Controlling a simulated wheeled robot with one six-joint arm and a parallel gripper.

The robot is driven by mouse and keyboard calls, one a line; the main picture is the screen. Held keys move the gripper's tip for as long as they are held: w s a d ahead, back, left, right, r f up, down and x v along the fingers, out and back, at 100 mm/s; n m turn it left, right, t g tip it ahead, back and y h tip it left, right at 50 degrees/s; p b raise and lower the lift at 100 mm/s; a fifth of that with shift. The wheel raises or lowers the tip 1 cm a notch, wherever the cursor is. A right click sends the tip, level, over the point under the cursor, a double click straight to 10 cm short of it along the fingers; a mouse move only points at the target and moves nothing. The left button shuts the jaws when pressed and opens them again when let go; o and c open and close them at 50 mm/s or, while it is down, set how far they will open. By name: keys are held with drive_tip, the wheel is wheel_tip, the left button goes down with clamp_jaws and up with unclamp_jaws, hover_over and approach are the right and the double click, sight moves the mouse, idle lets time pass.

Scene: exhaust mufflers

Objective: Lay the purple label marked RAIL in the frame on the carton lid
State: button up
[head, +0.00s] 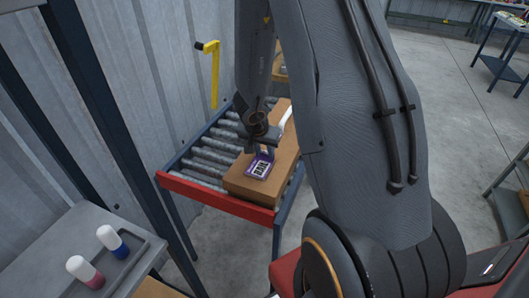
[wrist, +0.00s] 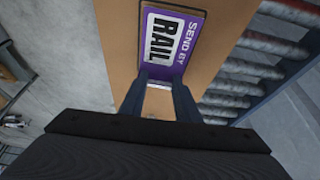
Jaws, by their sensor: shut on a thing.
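The purple label (head: 259,167) is marked RAIL in white and black print. It shows over the top of the brown carton (head: 240,185) and in the wrist view (wrist: 167,38), where it reads SEND BY RAIL. My gripper (head: 264,149) is above the near part of the carton, shut on the label at one end. In the wrist view my two fingers (wrist: 160,86) meet the label's lower edge. I cannot tell whether the label touches the lid.
The carton lies on a roller conveyor (head: 209,158) with a red front bar (head: 217,196). A yellow bracket (head: 211,70) stands behind it at the wall. A grey table (head: 48,250) at lower left holds a red and a blue stamp-like piece with white tops. Bare rollers lie left of the carton.

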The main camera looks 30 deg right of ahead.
drive_tip(key=shift+f, duration=0.15)
drive_tip(key=o, duration=1)
